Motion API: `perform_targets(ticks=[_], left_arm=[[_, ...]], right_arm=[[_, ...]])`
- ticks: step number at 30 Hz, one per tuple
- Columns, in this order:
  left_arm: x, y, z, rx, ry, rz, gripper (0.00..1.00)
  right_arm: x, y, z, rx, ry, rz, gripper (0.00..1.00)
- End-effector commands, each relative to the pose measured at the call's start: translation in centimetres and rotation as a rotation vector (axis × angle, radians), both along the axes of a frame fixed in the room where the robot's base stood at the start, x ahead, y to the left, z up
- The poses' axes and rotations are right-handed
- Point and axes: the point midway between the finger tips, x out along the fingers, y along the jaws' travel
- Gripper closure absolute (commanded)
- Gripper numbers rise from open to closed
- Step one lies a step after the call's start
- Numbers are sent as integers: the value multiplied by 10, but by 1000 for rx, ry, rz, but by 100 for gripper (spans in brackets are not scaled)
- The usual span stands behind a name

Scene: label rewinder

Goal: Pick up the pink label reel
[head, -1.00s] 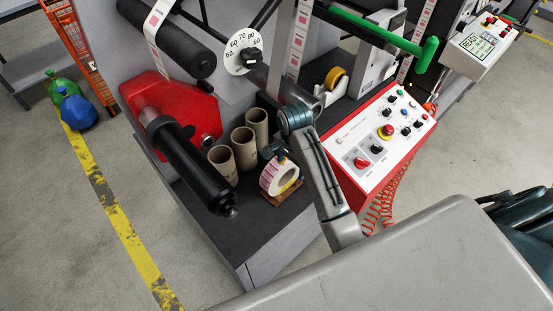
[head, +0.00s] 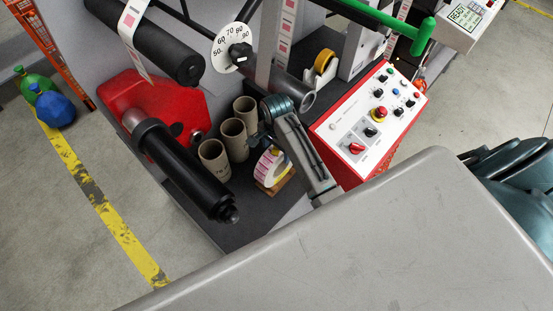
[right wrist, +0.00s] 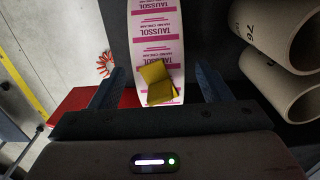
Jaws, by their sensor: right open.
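In the right wrist view my right gripper (right wrist: 159,75) is open, with one dark finger on each side of the reel's printed band (right wrist: 156,28). A small folded yellow piece (right wrist: 157,85) shows against the band between the fingers. I cannot tell whether the fingers touch the reel. My left gripper is not in view.
Several cardboard cores (head: 233,133) stand close left of the reel, also in the right wrist view (right wrist: 285,40). A black roller (head: 185,170) sticks out at left. The red-edged control panel (head: 372,115) is at right. A grey shaft (head: 292,90) is behind my wrist.

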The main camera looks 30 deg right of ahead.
Motion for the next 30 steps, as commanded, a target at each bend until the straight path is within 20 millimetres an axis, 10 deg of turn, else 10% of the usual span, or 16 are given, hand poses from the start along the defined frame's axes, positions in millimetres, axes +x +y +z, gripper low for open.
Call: perform_targets(ticks=[10, 21, 30], left_arm=[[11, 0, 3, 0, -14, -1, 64], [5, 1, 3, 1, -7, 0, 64], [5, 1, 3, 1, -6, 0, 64]], right_arm=[[0, 0, -10, 0, -1, 0, 31], [0, 0, -9, 0, -1, 0, 100], [1, 0, -8, 0, -4, 0, 100]])
